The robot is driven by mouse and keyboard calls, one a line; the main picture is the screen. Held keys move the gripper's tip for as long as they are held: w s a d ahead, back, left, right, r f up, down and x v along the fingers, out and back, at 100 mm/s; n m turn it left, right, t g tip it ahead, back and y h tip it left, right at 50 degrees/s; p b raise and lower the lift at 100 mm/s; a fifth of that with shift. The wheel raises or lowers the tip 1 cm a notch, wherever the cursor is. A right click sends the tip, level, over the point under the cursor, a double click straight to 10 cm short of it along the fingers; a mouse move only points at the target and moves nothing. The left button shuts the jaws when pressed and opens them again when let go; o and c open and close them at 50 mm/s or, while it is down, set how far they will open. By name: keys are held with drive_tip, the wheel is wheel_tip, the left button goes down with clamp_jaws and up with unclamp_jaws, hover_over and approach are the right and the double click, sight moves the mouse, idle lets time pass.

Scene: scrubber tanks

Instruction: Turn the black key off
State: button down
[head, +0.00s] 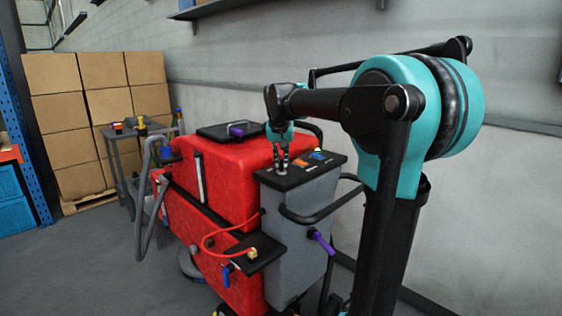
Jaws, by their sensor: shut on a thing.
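The red scrubber (232,178) stands in the middle of the head view, with a grey column (297,225) at its right end. A black control panel (322,169) tops the column. My gripper (282,168) points down at the left part of this panel, with its fingers close together. They are shut on the black key, which is small and mostly hidden between the fingertips, so its turn angle cannot be read. A light round spot shows on the panel just under the fingertips.
An orange-red switch (300,162) and a blue switch (318,155) sit on the panel right of my gripper. A black handle bar (315,217) and a purple lever (321,242) stick out below. Stacked cardboard boxes (95,85) and a cart (121,160) stand behind left.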

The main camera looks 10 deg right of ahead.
drive_tip(key=n+y, duration=0.1)
drive_tip(key=n, duration=0.3)
drive_tip(key=shift+d+n+y, duration=0.2)
drive_tip(key=shift+n+y, duration=0.1)
drive_tip(key=shift+y, duration=0.1)
drive_tip(key=n+y, duration=0.1)
drive_tip(key=n, duration=0.4)
drive_tip(key=shift+y, duration=0.4)
drive_tip(key=shift+n+g, duration=0.3)
drive_tip(key=c, duration=1.6)
unclamp_jaws()
drive_tip(key=v, duration=1.2)
drive_tip(key=shift+d, duration=0.1)
